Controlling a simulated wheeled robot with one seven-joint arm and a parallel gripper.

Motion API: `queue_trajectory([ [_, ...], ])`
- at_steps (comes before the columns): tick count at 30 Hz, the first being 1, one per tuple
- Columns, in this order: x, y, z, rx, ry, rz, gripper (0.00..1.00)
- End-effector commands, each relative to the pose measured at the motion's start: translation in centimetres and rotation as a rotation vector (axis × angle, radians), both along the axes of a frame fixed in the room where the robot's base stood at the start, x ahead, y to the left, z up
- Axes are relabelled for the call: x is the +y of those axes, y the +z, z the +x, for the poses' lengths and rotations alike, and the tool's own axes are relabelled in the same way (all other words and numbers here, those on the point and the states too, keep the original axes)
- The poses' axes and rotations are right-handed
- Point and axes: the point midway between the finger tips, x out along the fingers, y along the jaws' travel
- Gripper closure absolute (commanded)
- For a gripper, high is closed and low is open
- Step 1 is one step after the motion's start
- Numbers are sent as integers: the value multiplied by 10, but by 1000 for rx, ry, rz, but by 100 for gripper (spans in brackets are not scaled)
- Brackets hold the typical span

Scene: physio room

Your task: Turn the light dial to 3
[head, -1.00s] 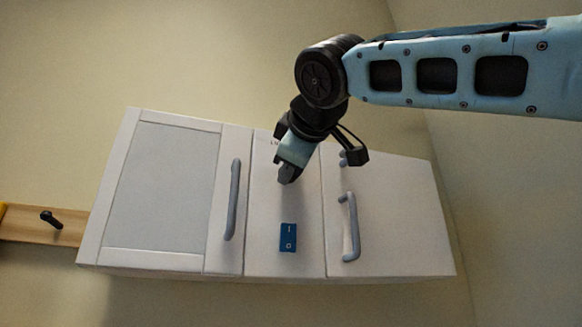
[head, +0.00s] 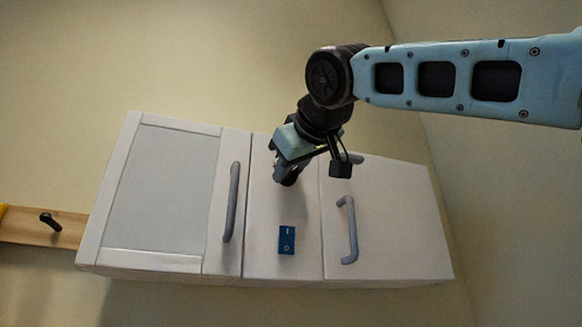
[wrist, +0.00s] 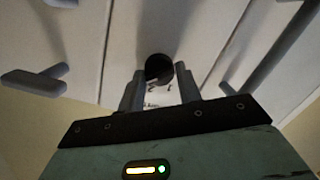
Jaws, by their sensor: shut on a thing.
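The light dial is a round dark knob, seen in the wrist view (wrist: 159,66) on the pale middle panel of the wall cabinet (head: 262,225). My gripper (head: 287,178) is at the upper part of that panel in the head view and hides the dial there. In the wrist view my gripper (wrist: 160,74) has a finger on each side of the knob and is shut on it. The dial's setting cannot be read.
A blue rocker switch (head: 287,240) marked I and O sits below my gripper. A grey bar handle (head: 232,200) stands out to the left, another (head: 350,230) to the right. A wooden rail (head: 25,226) with a black peg (head: 50,221) is at far left.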

Motion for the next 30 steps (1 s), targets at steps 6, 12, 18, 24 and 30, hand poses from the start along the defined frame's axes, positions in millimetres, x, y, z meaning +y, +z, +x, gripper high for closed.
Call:
queue_trajectory([
  [6, -1, 0, 0, 2, -1, 4, 89],
  [12, -1, 0, 0, 2, -1, 3, 49],
  [18, 0, 0, 0, 1, 0, 2, 45],
  [24, -1, 0, -5, 0, 0, 2, 45],
  [30, -10, 3, -36, -3, 2, 3, 45],
])
